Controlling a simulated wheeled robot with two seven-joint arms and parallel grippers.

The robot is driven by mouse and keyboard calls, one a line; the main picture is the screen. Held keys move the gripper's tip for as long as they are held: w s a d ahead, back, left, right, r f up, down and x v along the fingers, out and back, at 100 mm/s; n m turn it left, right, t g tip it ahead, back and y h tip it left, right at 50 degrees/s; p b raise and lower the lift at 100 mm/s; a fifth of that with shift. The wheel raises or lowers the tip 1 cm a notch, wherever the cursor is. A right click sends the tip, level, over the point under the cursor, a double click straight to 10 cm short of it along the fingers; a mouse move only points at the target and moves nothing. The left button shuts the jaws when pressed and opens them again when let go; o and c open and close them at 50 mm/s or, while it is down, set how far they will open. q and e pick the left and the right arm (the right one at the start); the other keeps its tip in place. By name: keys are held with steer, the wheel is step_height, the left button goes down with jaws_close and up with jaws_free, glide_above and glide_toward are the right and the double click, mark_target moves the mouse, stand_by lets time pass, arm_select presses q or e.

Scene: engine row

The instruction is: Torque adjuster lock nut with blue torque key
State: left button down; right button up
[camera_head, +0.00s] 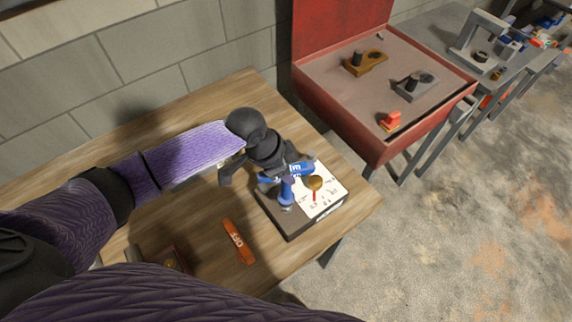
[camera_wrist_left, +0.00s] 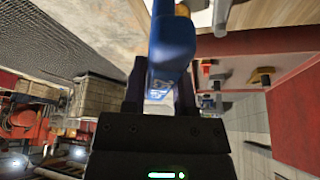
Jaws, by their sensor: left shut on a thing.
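The blue torque key (camera_head: 288,188) is held by my left gripper (camera_head: 272,170) over a box with a dark side and a white marked top (camera_head: 325,198). The gripper is shut on the key; one arm of the key points down to the dark part of the box. In the left wrist view, the blue key (camera_wrist_left: 172,45) sits between the two dark fingers of the gripper (camera_wrist_left: 161,88). The adjuster lock nut is not clearly visible; whether the key's lower end is seated on it cannot be told. My right gripper is not in view.
An orange key with a number (camera_head: 238,241) lies on the wooden table (camera_head: 205,215). A brass knob (camera_head: 315,183) stands on the box's white top. A red-framed bench (camera_head: 345,105) with several parts stands at the back right. A block wall runs behind.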

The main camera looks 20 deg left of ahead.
mark_target(286, 184)
arm_select(q)
steer(key=shift+f+b, duration=1.3)
steer(key=shift+f, duration=1.3)
steer(key=shift+f+m+g+b, duration=0.3)
steer(key=shift+m+g+b, duration=0.1)
steer(key=shift+m+b, duration=0.7)
steer(key=shift+s+r+m+p, duration=0.1)
steer(key=shift+r+m+p, duration=0.1)
steer(key=shift+m+p, duration=0.1)
step_height(286, 184, up, 6)
steer(key=p, duration=0.5)
steer(key=shift+f+p, duration=0.1)
steer(key=shift+p, duration=0.3)
steer(key=shift+f+h, duration=0.1)
steer(key=shift+h, duration=0.2)
